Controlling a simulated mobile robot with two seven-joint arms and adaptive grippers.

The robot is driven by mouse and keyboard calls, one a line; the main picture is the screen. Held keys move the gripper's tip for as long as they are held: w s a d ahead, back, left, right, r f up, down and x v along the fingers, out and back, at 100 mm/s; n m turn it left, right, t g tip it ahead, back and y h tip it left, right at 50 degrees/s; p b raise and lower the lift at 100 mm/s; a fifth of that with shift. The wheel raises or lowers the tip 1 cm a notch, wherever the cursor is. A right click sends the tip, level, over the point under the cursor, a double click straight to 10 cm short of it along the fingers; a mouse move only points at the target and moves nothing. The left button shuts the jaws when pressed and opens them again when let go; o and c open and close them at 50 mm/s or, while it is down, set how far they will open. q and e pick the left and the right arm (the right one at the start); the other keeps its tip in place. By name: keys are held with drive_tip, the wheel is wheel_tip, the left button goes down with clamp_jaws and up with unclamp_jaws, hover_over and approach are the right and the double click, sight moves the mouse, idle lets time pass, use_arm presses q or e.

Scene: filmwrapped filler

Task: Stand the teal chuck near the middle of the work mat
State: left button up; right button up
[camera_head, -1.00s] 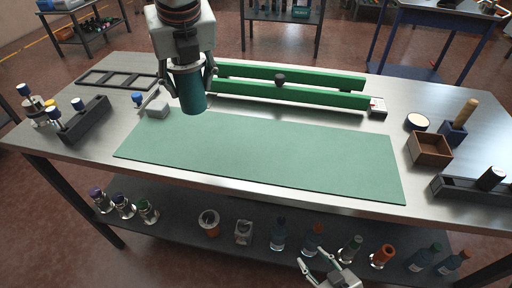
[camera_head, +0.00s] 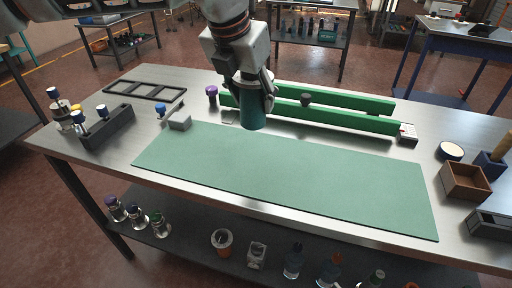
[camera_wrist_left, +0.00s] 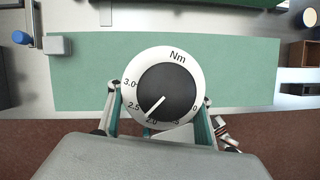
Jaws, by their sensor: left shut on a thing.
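The teal chuck (camera_head: 254,114) is a teal cylinder held upright by my left gripper (camera_head: 256,92). The gripper's fingers are shut on its sides. In the left wrist view, I look down on its top, a white ring with a black centre (camera_wrist_left: 165,90), marked with numbers and "Nm", between the fingers (camera_wrist_left: 163,112). The green work mat (camera_head: 290,180) lies flat on the metal bench. In the head view, the chuck appears over the mat's back edge; its gap to the surface is hard to judge. My right gripper is not in view.
Two long green rails (camera_head: 340,117) with a black knob lie behind the mat. A small grey block (camera_head: 180,122) stands at its back left corner. A black rack (camera_head: 108,127) is further left, and a brown wooden box (camera_head: 466,181) is on the right. The mat is bare.

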sight(253, 127)
use_arm(q)
wheel_tip(253, 127, down, 6)
drive_tip(key=shift+f, duration=0.75)
drive_tip(key=shift+d+f+b, duration=0.1)
drive_tip(key=shift+f+b, duration=0.35)
drive_tip(key=shift+f, duration=2.15)
drive_tip(key=shift+f, duration=0.1)
drive_tip(key=o, duration=1.9)
drive_tip(key=shift+f, duration=0.1)
